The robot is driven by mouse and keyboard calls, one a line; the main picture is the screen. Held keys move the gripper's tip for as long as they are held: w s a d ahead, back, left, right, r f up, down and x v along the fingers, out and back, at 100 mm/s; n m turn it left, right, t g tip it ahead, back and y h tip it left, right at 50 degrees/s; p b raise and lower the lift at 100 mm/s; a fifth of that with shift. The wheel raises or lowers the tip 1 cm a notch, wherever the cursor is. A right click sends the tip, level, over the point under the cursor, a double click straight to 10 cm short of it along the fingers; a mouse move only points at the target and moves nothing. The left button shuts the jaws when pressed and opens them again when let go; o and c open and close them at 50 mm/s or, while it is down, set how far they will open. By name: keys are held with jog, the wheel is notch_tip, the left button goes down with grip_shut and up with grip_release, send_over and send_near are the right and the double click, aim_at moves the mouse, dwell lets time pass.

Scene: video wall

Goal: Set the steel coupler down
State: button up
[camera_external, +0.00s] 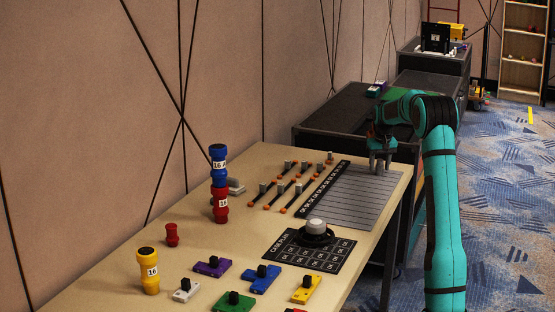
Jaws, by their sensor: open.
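My gripper (380,164) points down over the far end of a grey lined mat (350,200) on the table. Its fingers are apart. I cannot make out a steel coupler between or under them at this size. Several small pieces with grey metal tops and orange ends lie in rows left of the mat, one of them here (298,189). I cannot tell whether any is the steel coupler. A grey piece (236,187) lies partly hidden behind the blue and red stack.
The blue connector (218,166) stands on the red connector (220,205); a yellow one (148,270) stands nearer. A black card (310,252) bears a round grey-topped knob (316,228). Coloured blocks, including a blue one (261,279), fill the front. Most of the lined mat is bare.

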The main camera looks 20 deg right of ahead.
aim_at(381, 163)
notch_tip(381, 163, up, 12)
jog(key=s, duration=0.1)
jog(key=shift+s, duration=0.2)
jog(key=shift+a, duration=0.15)
jog(key=s+a+r+n+t+h, duration=0.1)
jog(key=s+a+r+t, duration=0.3)
jog(key=s+a+r, duration=0.45)
jog(key=s+a+r+t, duration=0.4)
jog(key=s+a+r, duration=0.2)
jog(key=s+r, duration=0.5)
jog(key=s+a+t, duration=0.4)
jog(key=s+a, duration=0.1)
jog(key=s, duration=0.9)
jog(key=s+a+r+n+t+y, duration=0.1)
jog(key=s+a+t, duration=0.3)
jog(key=s, duration=1.1)
jog(key=shift+a+r, duration=0.2)
jog(key=shift+a, duration=0.15)
